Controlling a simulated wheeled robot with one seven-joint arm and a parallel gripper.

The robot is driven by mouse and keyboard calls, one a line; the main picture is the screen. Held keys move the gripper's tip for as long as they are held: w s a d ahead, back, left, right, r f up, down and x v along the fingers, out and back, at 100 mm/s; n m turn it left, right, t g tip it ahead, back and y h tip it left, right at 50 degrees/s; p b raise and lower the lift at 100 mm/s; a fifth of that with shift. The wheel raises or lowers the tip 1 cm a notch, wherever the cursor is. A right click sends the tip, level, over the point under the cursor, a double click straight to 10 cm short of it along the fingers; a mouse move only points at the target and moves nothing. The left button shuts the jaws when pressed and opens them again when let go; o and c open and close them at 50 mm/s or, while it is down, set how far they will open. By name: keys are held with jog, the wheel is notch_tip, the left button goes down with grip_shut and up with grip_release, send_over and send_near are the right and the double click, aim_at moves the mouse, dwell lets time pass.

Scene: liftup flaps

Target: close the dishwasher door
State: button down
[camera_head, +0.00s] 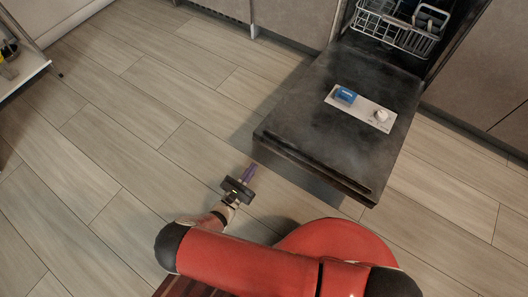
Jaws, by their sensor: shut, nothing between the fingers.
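The dishwasher door (330,125) is dark and hangs open, folded down towards me from the dishwasher opening at the upper right. A slot or handle strip (318,168) runs along its near edge. A pale detergent panel (360,107) with a blue part and a white knob sits on its inner face. My gripper (248,173) is shut and empty. In the picture it is just left of and below the door's near left corner, apart from it, over the floor. How high it is above the floor is hard to tell.
A white wire dish rack (395,27) with items shows inside the dishwasher. Brown cabinet fronts (480,75) stand to its right and others to its left. A white shelf edge (25,72) is at the far left. The wood floor (120,130) on the left is clear.

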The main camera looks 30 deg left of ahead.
jog(key=w+r, duration=0.1)
jog(key=w, duration=0.8)
jog(key=shift+w+d+r, duration=0.35)
jog(key=shift+d, duration=0.05)
